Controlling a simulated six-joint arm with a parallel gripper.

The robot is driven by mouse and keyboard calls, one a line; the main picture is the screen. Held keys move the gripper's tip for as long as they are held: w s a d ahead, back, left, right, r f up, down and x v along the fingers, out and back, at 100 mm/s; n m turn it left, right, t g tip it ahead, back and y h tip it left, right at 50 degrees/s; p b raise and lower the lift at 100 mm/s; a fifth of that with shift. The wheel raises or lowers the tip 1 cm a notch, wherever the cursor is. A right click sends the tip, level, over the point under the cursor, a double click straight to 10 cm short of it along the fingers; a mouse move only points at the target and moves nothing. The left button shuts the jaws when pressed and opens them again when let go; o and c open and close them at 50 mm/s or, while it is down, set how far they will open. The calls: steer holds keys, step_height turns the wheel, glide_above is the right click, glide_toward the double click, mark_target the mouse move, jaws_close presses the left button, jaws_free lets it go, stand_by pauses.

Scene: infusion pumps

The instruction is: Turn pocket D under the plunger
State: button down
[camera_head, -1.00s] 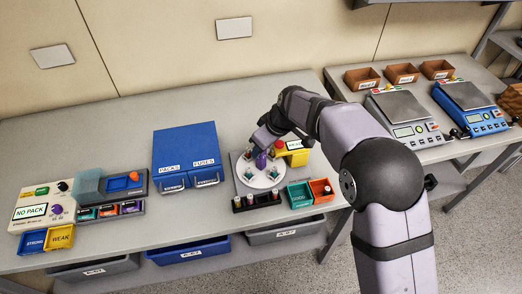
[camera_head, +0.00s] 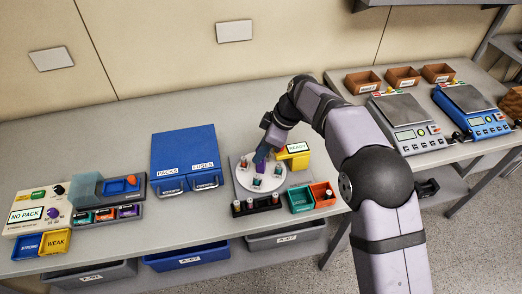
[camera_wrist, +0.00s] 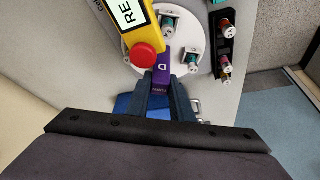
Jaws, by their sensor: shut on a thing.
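A white turntable (camera_head: 243,181) carries several small pockets with vials. A purple tab marked D (camera_wrist: 162,70) stands at the turntable's edge in the wrist view; its purple also shows in the head view (camera_head: 261,156). My gripper (camera_wrist: 164,85) is shut on this purple tab, one finger on each side. The yellow plunger unit (camera_wrist: 128,22) has a red button (camera_wrist: 143,55), close to the left of the tab in the wrist view. Its display reads READY in the head view (camera_head: 297,147). My gripper hides the button and part of the turntable there.
A black rack of vials (camera_head: 257,205) stands in front of the turntable. A green bin (camera_head: 300,199) and an orange bin (camera_head: 323,194) are to its right. The blue PACKS and FUSES cabinet (camera_head: 186,157) is at left. A NO PACK panel (camera_head: 27,215) stands farther left.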

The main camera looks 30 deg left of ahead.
steer(key=shift+r+n+g+h+p, duration=0.15)
steer(key=shift+n+g+p, duration=0.2)
steer(key=shift+n, duration=0.4)
steer(key=shift+n+g+h+p, duration=0.15)
steer(key=shift+n+p, duration=0.3)
steer(key=shift+n, duration=0.3)
steer(key=shift+n+g+p, duration=0.3)
steer(key=shift+n+p, duration=0.5)
steer(key=shift+n, duration=0.1)
steer(key=shift+n+h, duration=0.3)
steer(key=c, duration=1.8)
jaws_free()
steer(key=shift+c, duration=0.2)
steer(key=v, duration=0.7)
